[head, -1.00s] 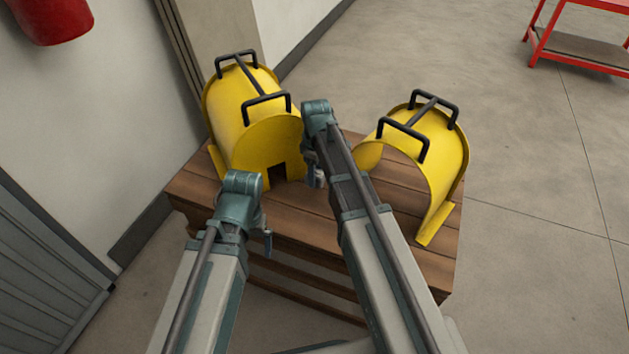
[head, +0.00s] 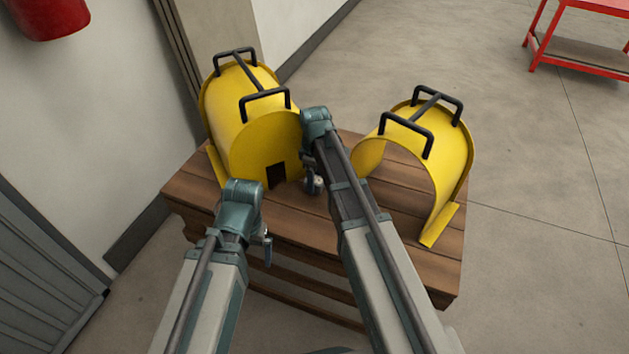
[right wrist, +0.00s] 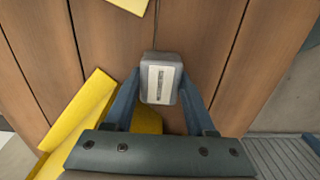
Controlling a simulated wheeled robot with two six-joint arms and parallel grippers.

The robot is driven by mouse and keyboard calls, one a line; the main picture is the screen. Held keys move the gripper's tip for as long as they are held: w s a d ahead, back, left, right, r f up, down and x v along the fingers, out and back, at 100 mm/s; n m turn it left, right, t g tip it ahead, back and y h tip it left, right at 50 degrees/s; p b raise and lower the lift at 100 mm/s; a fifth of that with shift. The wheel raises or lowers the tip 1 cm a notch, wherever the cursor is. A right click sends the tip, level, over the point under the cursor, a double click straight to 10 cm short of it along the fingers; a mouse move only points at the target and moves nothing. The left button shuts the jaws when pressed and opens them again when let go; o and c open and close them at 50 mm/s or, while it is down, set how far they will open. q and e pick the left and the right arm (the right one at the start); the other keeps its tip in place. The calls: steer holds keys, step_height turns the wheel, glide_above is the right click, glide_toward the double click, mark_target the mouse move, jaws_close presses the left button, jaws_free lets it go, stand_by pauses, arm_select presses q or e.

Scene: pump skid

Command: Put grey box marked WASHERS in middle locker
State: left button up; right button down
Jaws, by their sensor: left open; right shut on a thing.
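A small grey box (right wrist: 161,78) with a pale label is between the fingers of my right gripper (right wrist: 160,92) in the right wrist view. The label's lettering is too small to read. In the head view my right gripper (head: 314,184) is over the wooden bench (head: 330,235), between two yellow covers, and is shut on the box. My left gripper (head: 267,252) is open near the bench's front left edge, its fingers mostly hidden by its wrist. No middle locker can be made out.
A closed yellow cover (head: 262,140) and an open-ended yellow cover (head: 440,150), both with black handles, stand on the bench. A grey slatted panel (head: 40,270) is at lower left, a red cart (head: 580,50) at upper right. Open floor lies to the right.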

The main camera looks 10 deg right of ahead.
steer(key=shift+c, duration=1.1)
jaws_free()
steer(key=shift+r, duration=0.1)
step_height(320, 180, up, 12)
steer(key=p, duration=1.2)
